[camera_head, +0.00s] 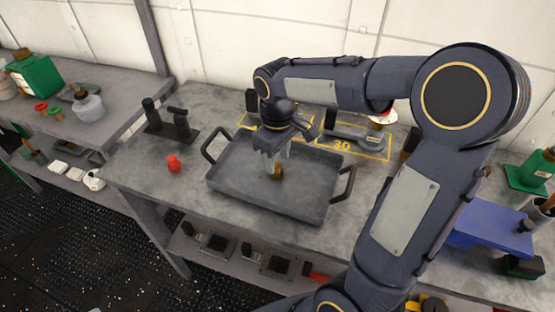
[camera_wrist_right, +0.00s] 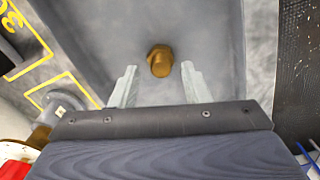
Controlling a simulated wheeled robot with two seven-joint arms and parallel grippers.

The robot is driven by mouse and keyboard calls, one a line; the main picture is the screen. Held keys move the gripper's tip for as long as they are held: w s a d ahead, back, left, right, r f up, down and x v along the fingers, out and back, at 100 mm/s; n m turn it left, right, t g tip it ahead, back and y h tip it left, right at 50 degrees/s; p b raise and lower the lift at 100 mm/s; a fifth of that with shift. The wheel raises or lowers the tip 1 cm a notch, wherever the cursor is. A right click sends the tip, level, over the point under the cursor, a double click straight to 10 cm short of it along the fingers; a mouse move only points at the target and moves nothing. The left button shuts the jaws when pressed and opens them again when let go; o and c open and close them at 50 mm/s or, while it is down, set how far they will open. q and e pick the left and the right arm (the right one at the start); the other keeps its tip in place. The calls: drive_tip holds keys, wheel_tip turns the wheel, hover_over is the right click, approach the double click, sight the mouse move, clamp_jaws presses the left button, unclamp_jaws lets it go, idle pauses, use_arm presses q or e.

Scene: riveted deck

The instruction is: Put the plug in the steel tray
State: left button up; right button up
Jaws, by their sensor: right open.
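The steel tray (camera_head: 240,190) is a grey, shallow tray with two dark handles, lying on the workbench. The brass plug (camera_head: 277,172) with a hex head is inside the tray's outline, below my right gripper (camera_head: 278,158). In the right wrist view the plug (camera_wrist_right: 160,62) shows between and just beyond the tips of the open right gripper (camera_wrist_right: 159,72), with gaps on both sides. I cannot tell whether the plug rests fully on the tray floor. The tray floor (camera_wrist_right: 205,25) fills the middle of that view. My left gripper is not in view.
A small red object (camera_head: 173,163) stands left of the tray on the bench. A black stand (camera_head: 170,127) is behind it. A yellow-marked area (camera_head: 373,153) with metal fittings lies behind the tray. A blue block (camera_head: 490,225) is at the right.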

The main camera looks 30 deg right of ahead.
sight(278, 166)
wheel_tip(278, 166, up, 10)
drive_tip(key=p, duration=0.1)
drive_tip(key=s+a+f+m+t+y, duration=0.2)
drive_tip(key=s+f+m, duration=0.1)
drive_tip(key=s, duration=0.5)
drive_tip(key=s+a+f+m+t+y, duration=0.1)
drive_tip(key=s+a+f+m+t, duration=0.2)
drive_tip(key=s, duration=0.6)
drive_tip(key=shift+s+f+t+y, duration=0.15)
drive_tip(key=shift+t+y, duration=0.15)
drive_tip(key=shift+y, duration=0.1)
drive_tip(key=shift+r+p, duration=0.9)
